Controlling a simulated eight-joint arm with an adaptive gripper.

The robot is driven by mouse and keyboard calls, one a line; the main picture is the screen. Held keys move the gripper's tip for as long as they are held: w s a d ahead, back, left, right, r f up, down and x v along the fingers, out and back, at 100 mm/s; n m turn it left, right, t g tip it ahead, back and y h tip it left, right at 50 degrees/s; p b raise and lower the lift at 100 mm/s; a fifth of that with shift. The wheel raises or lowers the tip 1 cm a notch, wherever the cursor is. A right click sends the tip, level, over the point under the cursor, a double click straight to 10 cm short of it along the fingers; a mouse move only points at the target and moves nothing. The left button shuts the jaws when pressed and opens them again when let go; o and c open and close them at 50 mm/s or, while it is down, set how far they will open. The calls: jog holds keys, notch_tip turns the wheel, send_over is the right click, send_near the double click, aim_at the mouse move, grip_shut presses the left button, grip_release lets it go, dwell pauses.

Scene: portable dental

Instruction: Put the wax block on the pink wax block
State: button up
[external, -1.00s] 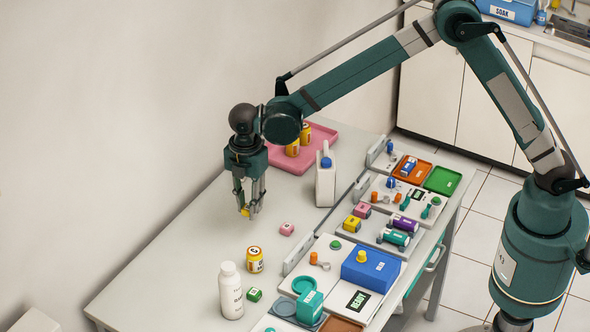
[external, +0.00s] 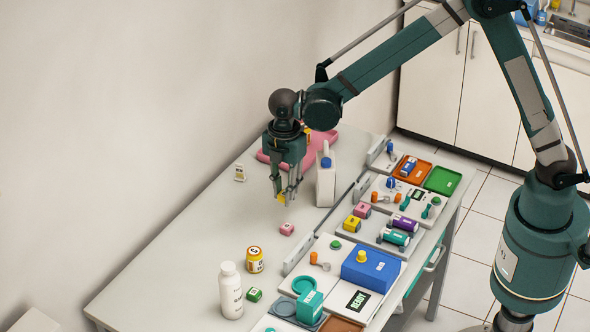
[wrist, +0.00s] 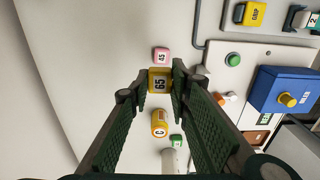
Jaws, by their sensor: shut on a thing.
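My gripper (external: 285,203) is shut on a yellow wax block (external: 281,198), held above the table. In the wrist view the yellow block (wrist: 160,80) reads 65 and sits between the fingertips (wrist: 159,84). A pink wax block (external: 287,229) lies on the bare table just below the gripper in the external view, apart from the held block. In the wrist view the pink block (wrist: 161,54) shows just beyond the yellow one, reading 45.
A white jug (external: 326,182) stands close right of my gripper. A yellow jar (external: 255,260), white bottle (external: 231,292) and green block (external: 254,295) stand nearer the front. Raised panels with a blue box (external: 370,270) line the right side. A pink tray (external: 322,147) lies behind.

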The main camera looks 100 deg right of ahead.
jog(key=shift+s, duration=0.3)
send_over(287, 226)
jog(key=shift+d+f, duration=0.1)
jog(key=shift+f, duration=3)
jog(key=shift+f+b, duration=0.45)
jog(key=shift+f, duration=1.4)
jog(key=shift+f, duration=0.2)
jog(key=o, duration=0.7)
jog(key=shift+o, duration=0.2)
jog(key=shift+r, duration=0.15)
